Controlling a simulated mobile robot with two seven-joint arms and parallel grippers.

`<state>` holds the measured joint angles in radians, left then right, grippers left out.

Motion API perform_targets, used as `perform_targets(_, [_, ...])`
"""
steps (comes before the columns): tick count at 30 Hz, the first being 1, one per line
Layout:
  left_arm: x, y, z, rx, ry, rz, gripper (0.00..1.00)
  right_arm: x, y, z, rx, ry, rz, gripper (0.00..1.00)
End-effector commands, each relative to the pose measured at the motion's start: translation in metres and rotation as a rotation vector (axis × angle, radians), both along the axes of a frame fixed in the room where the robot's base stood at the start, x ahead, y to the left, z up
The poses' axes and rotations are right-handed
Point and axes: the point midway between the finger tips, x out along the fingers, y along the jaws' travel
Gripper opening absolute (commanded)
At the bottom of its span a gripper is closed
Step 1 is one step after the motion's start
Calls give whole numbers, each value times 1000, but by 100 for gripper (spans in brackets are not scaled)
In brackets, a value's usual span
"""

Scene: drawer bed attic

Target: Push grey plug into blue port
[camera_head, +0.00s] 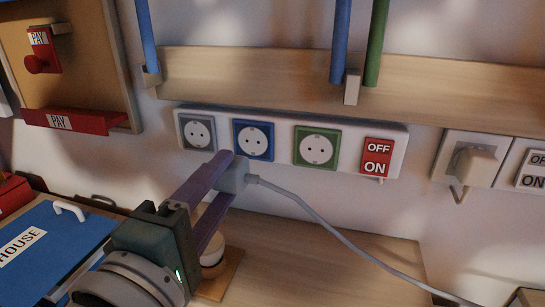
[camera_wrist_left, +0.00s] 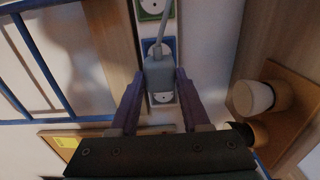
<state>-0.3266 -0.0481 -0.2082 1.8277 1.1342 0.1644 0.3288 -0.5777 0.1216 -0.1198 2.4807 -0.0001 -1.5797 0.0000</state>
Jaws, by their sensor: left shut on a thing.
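The grey plug (camera_head: 233,173) is held between the fingertips of my left gripper (camera_head: 222,172), in front of and below the blue port (camera_head: 254,140) in the head view. A grey cable trails from the plug to the lower right. The blue port's socket face is open and empty. In the left wrist view the plug (camera_wrist_left: 158,72) sits between the purple fingers of the left gripper (camera_wrist_left: 160,80) and covers most of the blue port (camera_wrist_left: 169,43). The grey port (camera_wrist_left: 163,98) shows just under the plug. My right gripper is not in view.
The white strip also holds the grey port (camera_head: 198,132), the green port (camera_head: 316,148) and a red OFF/ON switch (camera_head: 377,157). A wooden shelf (camera_head: 245,82) runs above it. A blue HOUSE box (camera_head: 45,240) lies lower left.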

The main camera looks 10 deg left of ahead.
Motion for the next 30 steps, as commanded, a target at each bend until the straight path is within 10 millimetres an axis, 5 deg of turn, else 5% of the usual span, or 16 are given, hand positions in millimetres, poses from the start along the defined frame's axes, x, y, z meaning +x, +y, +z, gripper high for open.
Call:
perform_targets(8, [4,0,1,0,-2,-1,0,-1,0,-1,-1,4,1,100])
perform_targets(30, [57,-2,0,0,0,-1,0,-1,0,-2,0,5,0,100])
